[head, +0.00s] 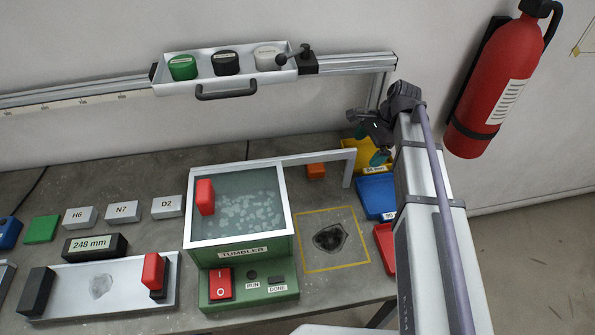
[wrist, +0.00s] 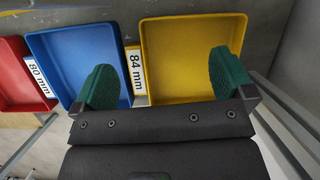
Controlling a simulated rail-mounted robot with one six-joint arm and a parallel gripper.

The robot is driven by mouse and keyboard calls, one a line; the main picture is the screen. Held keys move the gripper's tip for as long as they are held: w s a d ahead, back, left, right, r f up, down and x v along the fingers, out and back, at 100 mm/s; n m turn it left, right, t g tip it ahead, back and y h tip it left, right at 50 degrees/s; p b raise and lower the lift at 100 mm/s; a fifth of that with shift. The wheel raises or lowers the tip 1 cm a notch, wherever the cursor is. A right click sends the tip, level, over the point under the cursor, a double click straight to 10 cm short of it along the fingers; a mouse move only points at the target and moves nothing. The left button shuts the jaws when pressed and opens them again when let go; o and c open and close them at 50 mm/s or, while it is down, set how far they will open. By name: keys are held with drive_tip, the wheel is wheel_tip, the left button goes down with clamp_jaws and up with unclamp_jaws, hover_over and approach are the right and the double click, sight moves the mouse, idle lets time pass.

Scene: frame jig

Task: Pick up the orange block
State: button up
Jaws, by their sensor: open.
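The orange block (head: 316,171) sits on the grey bench behind the yellow-outlined square, under a light metal rail to the right of the tumbler. It does not show in the wrist view. My gripper (head: 378,145) is at the right, above the yellow bin and away from the block. In the wrist view its two green fingers (wrist: 160,78) stand wide apart with nothing between them, over the blue and yellow bins.
The tumbler (head: 238,252) stands left of the block. Yellow (head: 354,155), blue (head: 377,198) and red (head: 384,247) bins line the right side. The metal rail (head: 318,156) passes close to the block. The outlined square (head: 347,258) holds a dark drain-like patch.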

drive_tip(key=shift+w+a+m, duration=0.45)
drive_tip(key=shift+a+m, duration=0.1)
drive_tip(key=shift+m, duration=0.05)
hover_over(315, 167)
drive_tip(key=w+d, duration=0.3)
drive_tip(key=shift+s+d, duration=0.1)
drive_tip(key=shift+s, duration=0.05)
drive_tip(key=b+x, duration=0.2)
drive_tip(key=x, duration=0.1)
drive_tip(key=a+b+x, duration=0.1)
drive_tip(key=b+x, duration=0.1)
drive_tip(key=b, duration=0.1)
drive_tip(key=shift+s+a+f, duration=0.1)
drive_tip(key=shift+s+f, duration=0.05)
drive_tip(key=shift+r, duration=0.25)
drive_tip(key=shift+c, duration=0.2)
drive_tip(key=c, duration=0.9)
